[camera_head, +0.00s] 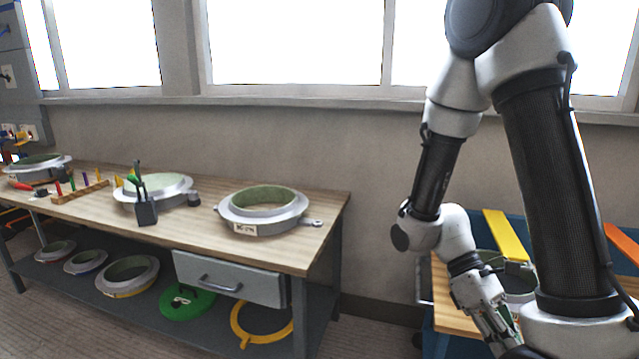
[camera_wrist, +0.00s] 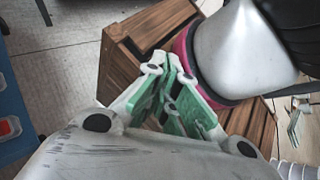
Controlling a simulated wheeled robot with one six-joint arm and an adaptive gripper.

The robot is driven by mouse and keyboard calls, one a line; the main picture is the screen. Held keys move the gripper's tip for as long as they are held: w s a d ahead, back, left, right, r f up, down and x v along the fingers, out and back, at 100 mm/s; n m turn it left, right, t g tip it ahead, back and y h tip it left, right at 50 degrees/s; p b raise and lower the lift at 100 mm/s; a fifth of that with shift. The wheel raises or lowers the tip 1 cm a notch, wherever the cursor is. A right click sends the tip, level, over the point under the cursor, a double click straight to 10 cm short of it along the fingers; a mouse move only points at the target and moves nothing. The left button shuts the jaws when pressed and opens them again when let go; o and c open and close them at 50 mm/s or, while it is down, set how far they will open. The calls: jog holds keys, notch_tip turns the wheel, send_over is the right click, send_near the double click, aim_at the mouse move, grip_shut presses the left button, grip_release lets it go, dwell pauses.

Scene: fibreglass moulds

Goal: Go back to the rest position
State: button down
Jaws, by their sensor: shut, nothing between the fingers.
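My gripper (camera_head: 497,325) hangs low at the right of the head view, pointing down beside my column, in front of a wooden surface. In the wrist view its two green-padded fingers (camera_wrist: 172,75) are drawn together with nothing between them. My arm bends down from the top right, with the elbow high and the wrist low. The fingertips are hard to make out in the head view.
A workbench (camera_head: 285,240) with several ring moulds, including one labelled mould (camera_head: 262,210), stands at the left. A grey drawer (camera_head: 230,278) hangs beneath. Blue shelving with a yellow bar (camera_head: 506,234) lies behind my arm. Brown slatted wood (camera_wrist: 150,30) lies beyond the fingers.

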jog(key=w+a+r+m+t+y, duration=0.1)
jog(key=w+r+m+t+y, duration=0.2)
jog(key=w+r+m+t, duration=0.3)
notch_tip(320, 180, up, 13)
jog(key=s+d+m+t, duration=0.1)
jog(key=d+t, duration=0.1)
jog(key=t, duration=0.6)
jog(key=shift+s+r, duration=0.15)
